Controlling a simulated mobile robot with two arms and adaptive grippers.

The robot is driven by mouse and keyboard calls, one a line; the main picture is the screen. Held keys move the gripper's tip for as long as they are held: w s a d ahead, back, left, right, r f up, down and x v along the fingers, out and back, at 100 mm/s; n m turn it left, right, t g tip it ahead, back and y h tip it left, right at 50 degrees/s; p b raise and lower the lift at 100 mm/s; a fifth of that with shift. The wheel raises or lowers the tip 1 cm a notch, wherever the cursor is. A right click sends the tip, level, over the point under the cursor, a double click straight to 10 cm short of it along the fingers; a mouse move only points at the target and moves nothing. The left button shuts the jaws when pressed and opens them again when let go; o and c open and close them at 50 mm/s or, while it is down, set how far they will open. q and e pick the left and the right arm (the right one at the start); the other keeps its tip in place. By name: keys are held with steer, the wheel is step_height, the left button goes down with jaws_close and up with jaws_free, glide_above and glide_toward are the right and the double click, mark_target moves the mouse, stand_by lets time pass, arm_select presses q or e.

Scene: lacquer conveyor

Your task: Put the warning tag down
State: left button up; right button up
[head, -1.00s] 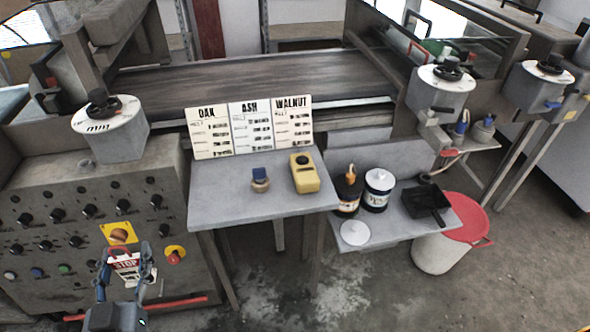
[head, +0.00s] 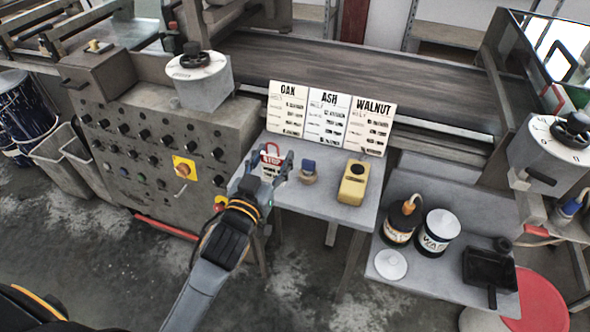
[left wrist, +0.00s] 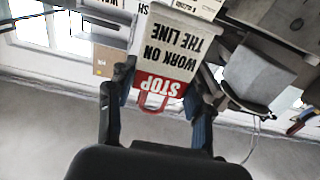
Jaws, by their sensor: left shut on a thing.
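The warning tag (head: 272,160) is a small white and red card with a red loop at its top. My left gripper (head: 275,168) is shut on it and holds it upright by the left edge of the small grey table (head: 320,205). In the left wrist view the tag (left wrist: 165,55) appears upside down between the two fingers (left wrist: 158,95), with STOP and WORK ON THE LINE readable. Whether the tag touches the tabletop cannot be told. My right gripper is not in view.
On the table are a small blue-topped object (head: 309,171) and a yellow device (head: 353,182). OAK, ASH and WALNUT cards (head: 328,120) stand behind. The control panel (head: 140,150) is at left. Cans (head: 437,233) and a black tray (head: 489,270) sit on the right shelf. The table's front is clear.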

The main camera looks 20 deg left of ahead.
arm_select(q)
steer(key=shift+w+d+f+b, duration=0.15)
steer(key=shift+w+d+f, duration=0.2)
steer(key=shift+w+f, duration=0.95)
steer(key=shift+w+d+f+b, duration=0.3)
steer(key=shift+w+f, duration=0.4)
steer(key=shift+f, duration=1.15)
steer(key=shift+w+d+f+b, duration=0.1)
steer(key=shift+w+d+f, duration=0.3)
steer(key=shift+w+f, duration=0.9)
steer(key=shift+s+f, duration=0.3)
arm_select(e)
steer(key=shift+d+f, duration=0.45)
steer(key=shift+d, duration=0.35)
arm_select(q)
steer(key=shift+f, duration=0.1)
steer(key=o, duration=0.6)
steer(key=shift+f, duration=0.1)
steer(key=o, duration=0.5)
steer(key=shift+c, duration=0.2)
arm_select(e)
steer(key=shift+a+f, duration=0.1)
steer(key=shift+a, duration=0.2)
